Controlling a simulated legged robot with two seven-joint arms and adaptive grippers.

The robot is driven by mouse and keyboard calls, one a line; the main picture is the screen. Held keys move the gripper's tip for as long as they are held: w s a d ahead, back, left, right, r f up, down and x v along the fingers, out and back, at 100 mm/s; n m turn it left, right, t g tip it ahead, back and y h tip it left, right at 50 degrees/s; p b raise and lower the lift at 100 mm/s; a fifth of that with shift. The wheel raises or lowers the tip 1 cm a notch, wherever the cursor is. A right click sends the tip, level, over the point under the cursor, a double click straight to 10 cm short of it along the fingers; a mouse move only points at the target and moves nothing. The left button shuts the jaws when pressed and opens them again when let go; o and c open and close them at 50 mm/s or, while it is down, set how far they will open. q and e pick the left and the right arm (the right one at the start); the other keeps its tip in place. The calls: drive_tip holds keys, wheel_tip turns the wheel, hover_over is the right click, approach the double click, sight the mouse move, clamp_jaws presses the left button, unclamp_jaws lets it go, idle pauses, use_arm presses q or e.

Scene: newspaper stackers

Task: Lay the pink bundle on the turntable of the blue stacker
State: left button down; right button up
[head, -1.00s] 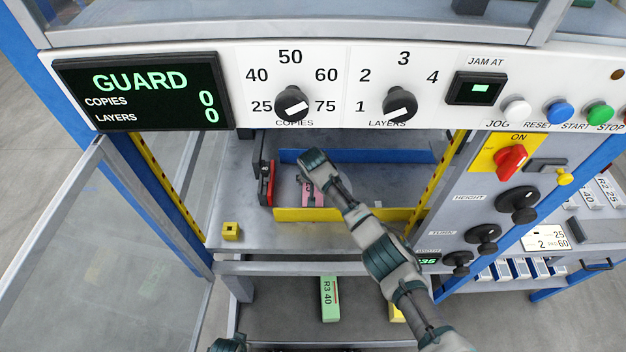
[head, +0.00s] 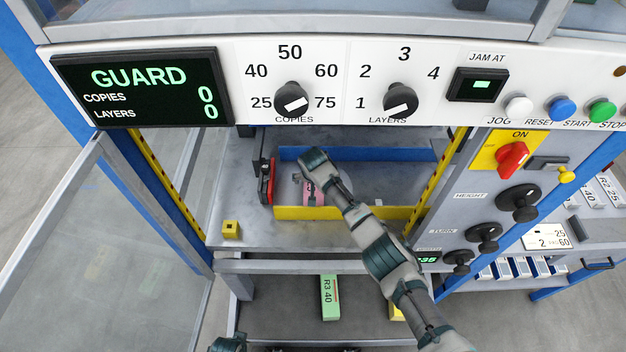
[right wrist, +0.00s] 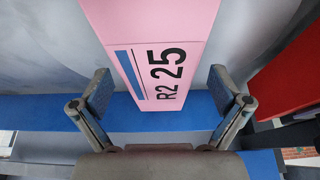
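The pink bundle (head: 313,197), marked R2 25, lies on the grey deck inside the blue stacker, between a blue rail (head: 291,155) and a yellow rail (head: 345,213). My right gripper (head: 311,186) is over it, and my wrist and forearm cover part of it in the head view. In the right wrist view the bundle (right wrist: 150,35) runs between the two spread fingers of my right gripper (right wrist: 160,92), with gaps on both sides. Only a small part of my left arm shows at the bottom edge.
A red-faced block (head: 267,181) stands left of the bundle. A small yellow block (head: 231,229) sits on the deck's front left. A green bundle (head: 330,298) lies on the lower shelf. The clear door (head: 95,235) stands open at left. The display (head: 142,90) reads GUARD.

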drive_tip(key=shift+d+f, duration=0.15)
drive_tip(key=v, duration=1.2)
